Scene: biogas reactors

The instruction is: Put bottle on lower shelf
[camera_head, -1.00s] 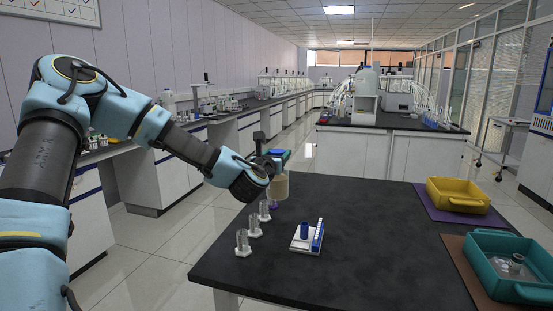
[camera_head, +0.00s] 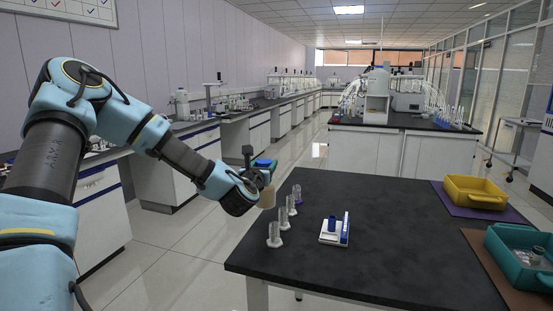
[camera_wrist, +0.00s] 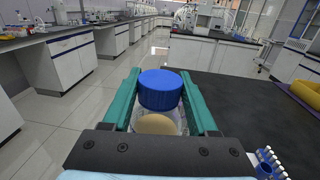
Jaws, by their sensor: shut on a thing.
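A bottle with a ribbed blue cap (camera_wrist: 160,88) and tan contents (camera_wrist: 157,125) is between the two green fingers of my gripper (camera_wrist: 160,100) in the wrist view. My gripper is shut on it. In the head view the bottle (camera_head: 267,197) hangs upright below my gripper (camera_head: 264,166), just off the left edge of the black table. Its lower end shows no support beneath it. I cannot make out a lower shelf in these frames.
The black table (camera_head: 380,240) bears several clear cylinders (camera_head: 274,235) near its left edge, a white rack with blue parts (camera_head: 334,231), a yellow bin (camera_head: 475,192) and a teal bin (camera_head: 520,258). Benches line the left wall. Open floor (camera_head: 185,245) lies left of the table.

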